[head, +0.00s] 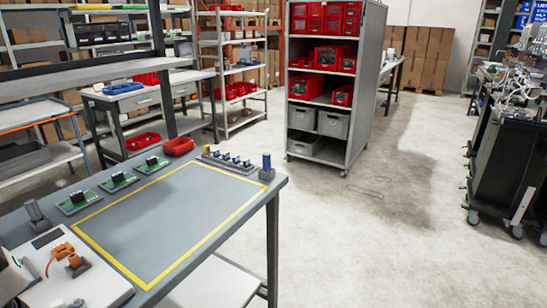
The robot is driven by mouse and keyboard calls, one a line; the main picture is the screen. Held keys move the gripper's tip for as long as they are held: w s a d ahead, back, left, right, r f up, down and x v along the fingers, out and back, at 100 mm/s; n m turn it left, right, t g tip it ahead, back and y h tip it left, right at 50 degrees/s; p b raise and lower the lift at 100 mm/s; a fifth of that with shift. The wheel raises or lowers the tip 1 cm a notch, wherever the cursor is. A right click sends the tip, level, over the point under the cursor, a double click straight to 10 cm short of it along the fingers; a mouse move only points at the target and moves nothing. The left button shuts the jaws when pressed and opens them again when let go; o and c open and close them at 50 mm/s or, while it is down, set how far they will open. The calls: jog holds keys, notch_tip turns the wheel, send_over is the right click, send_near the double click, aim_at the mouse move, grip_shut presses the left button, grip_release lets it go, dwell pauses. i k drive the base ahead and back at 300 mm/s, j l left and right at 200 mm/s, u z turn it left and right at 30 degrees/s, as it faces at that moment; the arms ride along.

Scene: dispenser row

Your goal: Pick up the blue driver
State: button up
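A small upright tool with a blue upper part, which looks like the blue driver (266,163), stands at the far right corner of the grey worktable (262,208). Its lower part is a grey base or holder; I cannot tell how it sits in it. It is just outside the yellow outlined area. My gripper is not in view, and nothing is seen touching the driver.
A row of small dark parts on a grey holder (228,161) is left of the driver. Several green boards (118,181) line the table's far edge. A dark grey cylinder (36,215) and a white panel (85,282) with orange parts are at left. The yellow outlined area is empty. Open floor (400,215) lies to the right.

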aim_at(266, 156)
jog(key=i+l, duration=0.3)
jog(key=i+l+u, duration=0.1)
jog(key=i+l, duration=0.2)
jog(key=l, duration=0.15)
jog(key=i+l+u, duration=0.1)
jog(key=i+l, duration=0.5)
jog(key=l, duration=0.25)
jog(key=i+l+u, duration=0.1)
jog(key=i+l, duration=0.2)
jog(key=l, duration=0.15)
jog(key=i+l, duration=0.25)
jog(key=l, duration=0.2)
jog(key=j+u, duration=0.05)
